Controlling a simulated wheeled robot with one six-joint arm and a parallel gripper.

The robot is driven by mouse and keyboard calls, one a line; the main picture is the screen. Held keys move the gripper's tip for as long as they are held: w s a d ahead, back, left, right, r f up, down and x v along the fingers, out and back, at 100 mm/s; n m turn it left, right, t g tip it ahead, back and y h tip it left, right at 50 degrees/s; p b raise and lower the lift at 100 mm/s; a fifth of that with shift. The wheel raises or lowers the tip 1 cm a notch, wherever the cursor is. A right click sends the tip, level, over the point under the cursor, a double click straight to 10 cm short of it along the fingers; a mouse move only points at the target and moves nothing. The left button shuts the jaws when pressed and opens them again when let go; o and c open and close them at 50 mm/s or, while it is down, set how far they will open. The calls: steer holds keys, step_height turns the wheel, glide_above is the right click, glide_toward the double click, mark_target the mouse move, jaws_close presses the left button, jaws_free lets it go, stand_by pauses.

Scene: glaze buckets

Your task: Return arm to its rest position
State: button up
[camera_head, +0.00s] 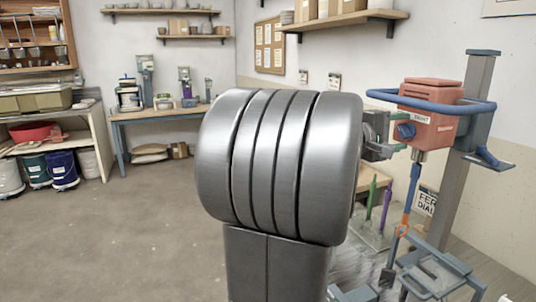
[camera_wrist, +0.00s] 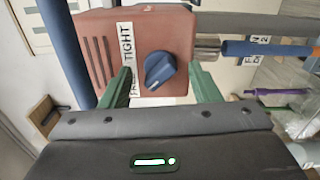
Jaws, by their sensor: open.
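My gripper (camera_wrist: 160,74) is open, its two green fingers spread either side of a blue knob (camera_wrist: 159,71) in the wrist view. There is a gap between each finger and the knob, and nothing is held. My large grey arm link hides part of the wrist there.
A blue looped handle (camera_head: 468,108) surrounds the box, and a grey post (camera_head: 465,150) stands right of it. A blue shaft (camera_head: 413,188) hangs below. Green and purple sticks (camera_head: 386,205) stand nearby. A workbench (camera_head: 150,113) is at the back left; the floor at left is clear.

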steer(key=m+p, duration=0.4)
steer(key=m, duration=0.1)
steer(key=shift+r+m, duration=0.15)
steer(key=shift+m, duration=0.15)
steer(key=m+p, duration=0.2)
steer(key=p, duration=0.1)
steer(key=shift+m, duration=0.4)
steer(key=shift+p, duration=0.35)
steer(key=shift+f+m, duration=0.2)
steer(key=shift+m, duration=0.1)
